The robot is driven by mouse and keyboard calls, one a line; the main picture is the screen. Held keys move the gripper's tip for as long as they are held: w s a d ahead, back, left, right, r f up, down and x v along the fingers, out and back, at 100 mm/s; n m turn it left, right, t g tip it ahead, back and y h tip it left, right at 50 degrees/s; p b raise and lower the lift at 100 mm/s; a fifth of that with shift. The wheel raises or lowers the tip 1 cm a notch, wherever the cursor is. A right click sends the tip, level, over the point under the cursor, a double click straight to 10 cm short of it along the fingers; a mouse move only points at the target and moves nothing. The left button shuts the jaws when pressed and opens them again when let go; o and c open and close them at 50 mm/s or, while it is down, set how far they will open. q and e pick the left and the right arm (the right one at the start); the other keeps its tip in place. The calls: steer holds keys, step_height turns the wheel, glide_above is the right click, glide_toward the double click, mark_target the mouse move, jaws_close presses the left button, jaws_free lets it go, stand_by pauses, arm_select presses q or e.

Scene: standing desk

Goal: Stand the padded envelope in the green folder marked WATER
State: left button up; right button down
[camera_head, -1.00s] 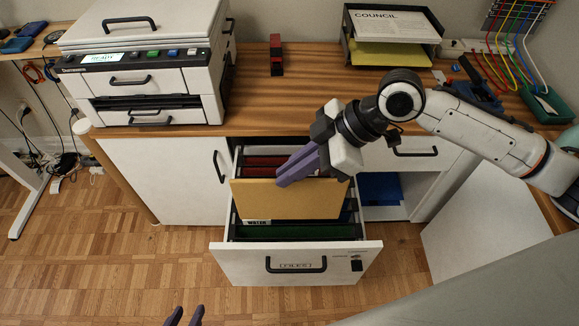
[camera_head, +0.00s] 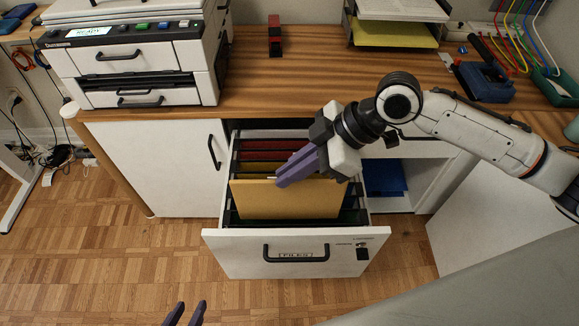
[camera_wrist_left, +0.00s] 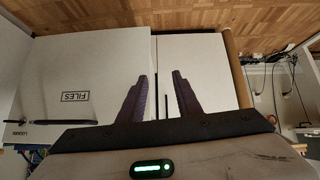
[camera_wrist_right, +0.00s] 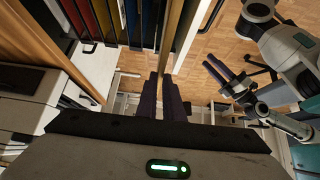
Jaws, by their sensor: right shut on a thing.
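The padded envelope (camera_head: 285,200) is a flat tan sheet held upright over the front part of the open file drawer (camera_head: 225,250). My right gripper (camera_head: 280,181) is shut on its upper edge. In the right wrist view the envelope (camera_wrist_right: 174,35) shows edge-on between the fingers. It hides the green folder and its WATER label in the head view; I cannot tell whether its lower edge is inside a folder. My left gripper (camera_head: 186,312) is open and empty, low in front of the cabinet; its spread fingers also show in the left wrist view (camera_wrist_left: 160,85).
Red folders (camera_head: 265,144) hang toward the drawer's back. The drawer front has a black handle (camera_head: 296,259) and a FILES label. A printer (camera_head: 140,65) stands on the desktop (camera_head: 320,75) at left. A paper tray (camera_head: 395,30) is at the back right.

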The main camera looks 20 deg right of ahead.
steer(key=shift+f, duration=0.5)
arm_select(q)
steer(key=shift+w+d+f+b, duration=0.2)
steer(key=shift+f+b, duration=0.3)
steer(key=shift+b, duration=0.35)
steer(key=shift+w+d+f+b, duration=0.1)
steer(key=shift+d+f+b, duration=0.1)
steer(key=shift+f+b, duration=0.45)
arm_select(e)
step_height(320, 180, down, 7)
arm_select(q)
steer(key=shift+r, duration=0.15)
arm_select(e)
steer(key=c, duration=1.8)
jaws_free()
steer(key=shift+f, duration=0.1)
